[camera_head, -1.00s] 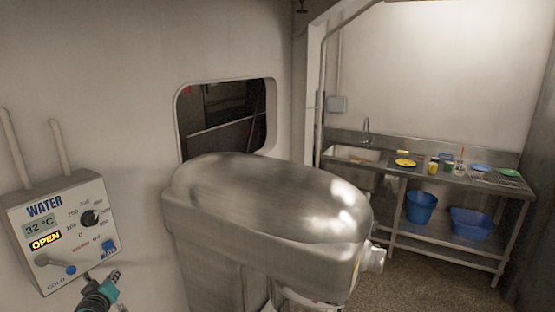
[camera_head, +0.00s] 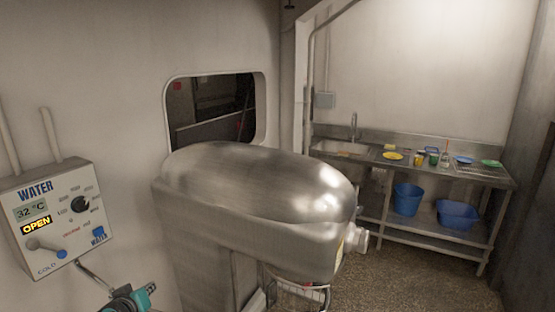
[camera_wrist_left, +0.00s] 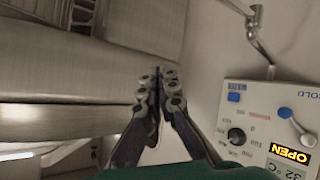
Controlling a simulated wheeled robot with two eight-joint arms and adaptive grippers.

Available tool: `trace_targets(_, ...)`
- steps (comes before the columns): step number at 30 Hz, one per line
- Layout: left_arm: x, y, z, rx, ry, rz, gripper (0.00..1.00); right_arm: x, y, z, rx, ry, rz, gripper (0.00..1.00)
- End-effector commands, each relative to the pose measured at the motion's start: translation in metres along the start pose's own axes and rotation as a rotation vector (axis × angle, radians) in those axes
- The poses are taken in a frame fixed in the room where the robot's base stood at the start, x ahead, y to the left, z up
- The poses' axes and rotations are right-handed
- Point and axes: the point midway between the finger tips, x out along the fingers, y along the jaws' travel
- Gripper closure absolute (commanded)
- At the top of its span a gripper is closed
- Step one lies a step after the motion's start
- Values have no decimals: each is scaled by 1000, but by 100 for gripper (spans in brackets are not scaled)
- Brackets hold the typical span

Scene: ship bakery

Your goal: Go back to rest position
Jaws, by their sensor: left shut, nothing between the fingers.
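My left gripper (camera_head: 132,299) is low in the head view, at the bottom edge, below and right of the water panel (camera_head: 62,222). Only a dark and teal part of it shows there. In the left wrist view its two dark fingers (camera_wrist_left: 158,88) are together, shut and empty. The water panel (camera_wrist_left: 268,125) is right of the fingers in that view, apart from them. Its display reads 32 °C and a yellow OPEN label is lit. My right gripper is not in view.
A large metal mixer (camera_head: 255,190) stands close in front, right of the left gripper. Behind it a steel sink bench (camera_head: 440,172) holds plates and small containers, with blue tubs (camera_head: 457,215) on its lower shelf. Bare floor (camera_head: 400,270) shows at the lower right.

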Motion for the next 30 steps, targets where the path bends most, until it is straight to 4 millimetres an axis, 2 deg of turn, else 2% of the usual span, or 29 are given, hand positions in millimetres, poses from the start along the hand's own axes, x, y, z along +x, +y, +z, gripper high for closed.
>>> trace_targets(1,-8,15,22,31,-36,14,100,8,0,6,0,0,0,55)
trace_targets(3,-24,35,54,80,-99,29,100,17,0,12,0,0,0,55)
trace_targets(7,-64,62,126,195,-229,45,100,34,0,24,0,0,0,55)
trace_targets(9,-85,68,163,257,-292,44,100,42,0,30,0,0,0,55)
trace_targets(12,-111,67,210,335,-365,36,100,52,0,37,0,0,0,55)
trace_targets(15,-130,61,243,395,-416,23,100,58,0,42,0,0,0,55)
trace_targets(18,-141,55,262,432,-445,12,100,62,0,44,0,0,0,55)
trace_targets(21,-146,52,269,449,-457,5,100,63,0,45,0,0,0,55)
trace_targets(30,-148,52,269,450,-459,3,100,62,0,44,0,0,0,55)
